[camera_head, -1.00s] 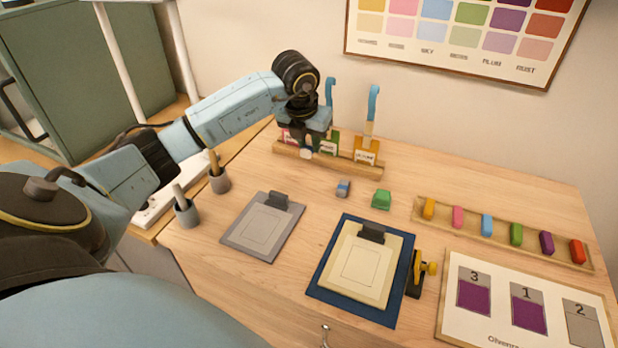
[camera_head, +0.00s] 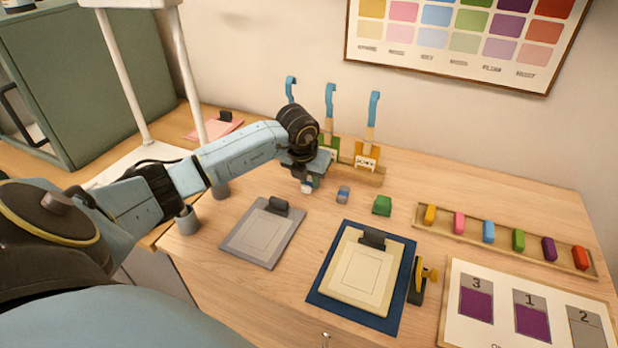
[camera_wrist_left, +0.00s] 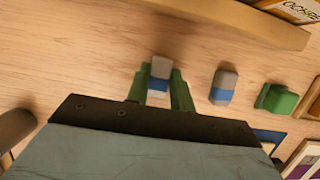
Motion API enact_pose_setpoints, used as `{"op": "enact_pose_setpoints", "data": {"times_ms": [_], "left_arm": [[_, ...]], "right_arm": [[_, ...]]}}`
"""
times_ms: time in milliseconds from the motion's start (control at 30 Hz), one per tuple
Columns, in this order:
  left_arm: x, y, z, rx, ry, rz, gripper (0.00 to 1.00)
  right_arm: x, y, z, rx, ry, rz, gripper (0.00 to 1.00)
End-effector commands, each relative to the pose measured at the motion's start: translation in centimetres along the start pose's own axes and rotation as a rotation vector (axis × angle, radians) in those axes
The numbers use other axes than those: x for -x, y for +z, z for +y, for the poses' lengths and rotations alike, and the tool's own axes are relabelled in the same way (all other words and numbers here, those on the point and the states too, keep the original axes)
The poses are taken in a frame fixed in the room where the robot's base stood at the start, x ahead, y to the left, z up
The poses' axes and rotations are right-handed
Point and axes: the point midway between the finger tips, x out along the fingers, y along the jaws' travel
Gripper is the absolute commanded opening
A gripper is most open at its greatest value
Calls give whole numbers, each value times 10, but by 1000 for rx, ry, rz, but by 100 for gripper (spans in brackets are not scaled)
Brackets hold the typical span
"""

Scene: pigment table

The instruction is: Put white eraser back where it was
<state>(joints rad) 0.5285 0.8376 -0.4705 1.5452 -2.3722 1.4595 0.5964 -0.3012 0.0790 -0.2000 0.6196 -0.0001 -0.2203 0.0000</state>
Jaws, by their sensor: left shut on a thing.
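The white eraser (camera_wrist_left: 159,72), with a blue band, sits between the fingers of my left gripper (camera_wrist_left: 160,90) in the left wrist view. In the head view my left gripper (camera_head: 308,184) is shut on it, and its white end shows below the fingers, low over the table behind the grey clipboard. I cannot tell if it touches the table. A grey eraser with a blue band (camera_head: 343,194) lies just right of the gripper; it also shows in the left wrist view (camera_wrist_left: 223,87). My right gripper is not in view.
A green block (camera_head: 382,205) lies right of the grey eraser. The grey clipboard (camera_head: 240,243) and the cream clipboard (camera_head: 340,288) on a blue mat (camera_head: 400,258) lie in front. A rack (camera_head: 371,175) with blue-handled tools stands behind. A tray (camera_head: 460,235) of coloured blocks is at right.

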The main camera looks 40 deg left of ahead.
Motion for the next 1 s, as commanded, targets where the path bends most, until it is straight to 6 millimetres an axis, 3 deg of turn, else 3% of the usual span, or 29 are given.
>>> {"op": "enact_pose_setpoints", "data": {"times_ms": [33,200,567,667,1000], "left_arm": [[-2,-1,0,0,0,0,24],[-1,0,0,0,0,0,44],[5,1,0,0,0,-1,44],[18,2,1,-1,1,-4,44],[91,2,0,-1,1,-5,44]], "right_arm": [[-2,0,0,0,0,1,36],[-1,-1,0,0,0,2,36],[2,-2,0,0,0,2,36],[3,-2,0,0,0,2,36],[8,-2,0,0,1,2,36]]}}
